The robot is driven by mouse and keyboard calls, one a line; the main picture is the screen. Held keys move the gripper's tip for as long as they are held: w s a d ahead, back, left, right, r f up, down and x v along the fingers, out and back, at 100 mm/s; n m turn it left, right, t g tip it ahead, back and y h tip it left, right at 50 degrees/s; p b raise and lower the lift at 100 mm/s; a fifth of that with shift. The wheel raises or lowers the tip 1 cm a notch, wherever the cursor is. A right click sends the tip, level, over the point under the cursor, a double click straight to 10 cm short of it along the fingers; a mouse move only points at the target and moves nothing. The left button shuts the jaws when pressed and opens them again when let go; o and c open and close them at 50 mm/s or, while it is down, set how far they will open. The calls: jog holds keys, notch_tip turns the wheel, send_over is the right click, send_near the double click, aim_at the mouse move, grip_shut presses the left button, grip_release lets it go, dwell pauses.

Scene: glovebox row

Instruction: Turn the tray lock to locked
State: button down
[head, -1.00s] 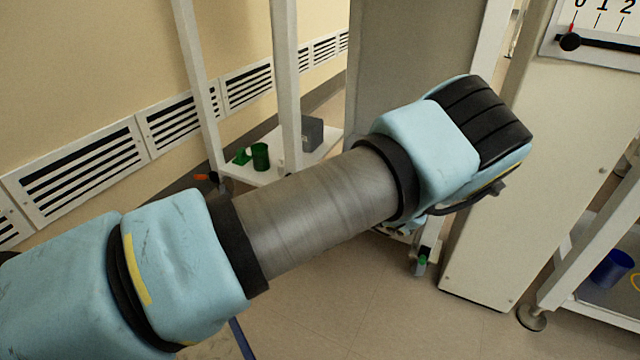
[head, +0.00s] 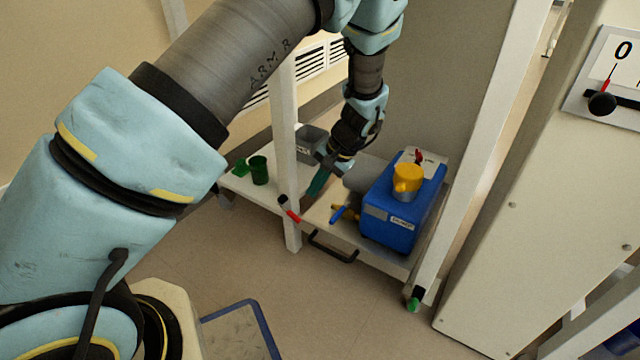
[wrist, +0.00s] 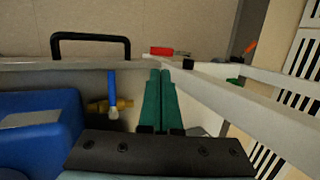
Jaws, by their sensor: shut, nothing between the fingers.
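A small lever with a red handle and a black end (head: 290,209) sits at the front edge of the low shelf, by the white post; it looks like the tray lock. In the wrist view its red handle (wrist: 162,50) shows just beyond my fingertips. The tray (head: 322,214) has a black pull handle (head: 335,249) at its front. My gripper (head: 317,186) is above the tray, behind the lever and apart from it in the head view. Its green fingers (wrist: 160,98) are together and empty. Whether the lock is locked, I cannot tell.
A blue-handled brass valve (head: 345,213) and a blue machine with a yellow cap (head: 405,205) stand right of my gripper. White posts frame the shelf. A green cup (head: 259,170) and grey box (head: 310,143) are at left.

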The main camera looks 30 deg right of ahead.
aim_at(297, 217)
jog(key=b+x, duration=0.3)
jog(key=x, duration=0.6)
jog(key=shift+s+f+t+y, duration=0.2)
jog(key=shift+f+t+y, duration=0.2)
jog(key=shift+f+t, duration=0.2)
jog(key=shift+w+f+t+y, duration=0.1)
jog(key=shift+f+t+y, duration=0.55)
jog(key=shift+t, duration=0.35)
jog(key=shift+w+a+f+t, duration=0.1)
jog(key=shift+w+f+t, duration=0.05)
jog(key=shift+t, duration=0.25)
jog(key=p+v, duration=0.3)
jog(key=v, duration=0.7)
jog(key=shift+s+d, duration=0.2)
jog(key=shift+d, duration=0.2)
